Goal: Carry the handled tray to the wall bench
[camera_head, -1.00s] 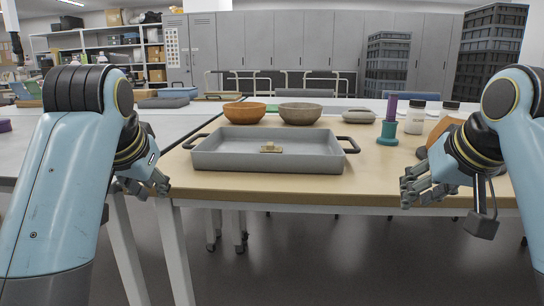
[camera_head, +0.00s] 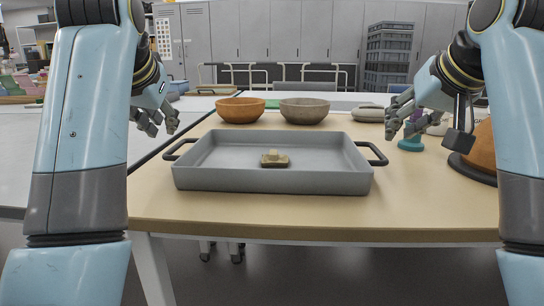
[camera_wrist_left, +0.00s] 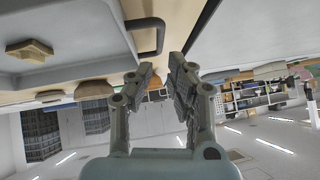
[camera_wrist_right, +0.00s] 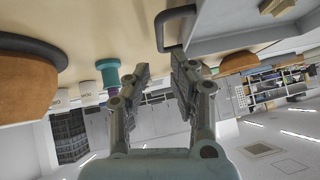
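The grey handled tray (camera_head: 272,180) sits on the wooden table with a small beige piece (camera_head: 274,158) inside it. Its dark left handle (camera_head: 178,149) and right handle (camera_head: 373,153) stick out at the sides. My left gripper (camera_head: 160,129) is open and empty, to the left of the left handle and apart from it. The same handle shows in the left wrist view (camera_wrist_left: 148,22), beyond the fingertips. My right gripper (camera_head: 398,130) is open and empty, above and right of the right handle, which also shows in the right wrist view (camera_wrist_right: 172,20).
An orange bowl (camera_head: 240,110) and a grey-brown bowl (camera_head: 304,111) stand behind the tray. A teal stand (camera_head: 411,144) and an orange-brown rounded object (camera_head: 484,150) on a dark base are at the right. A lighter surface (camera_head: 75,160) lies to the left. The table's front strip is clear.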

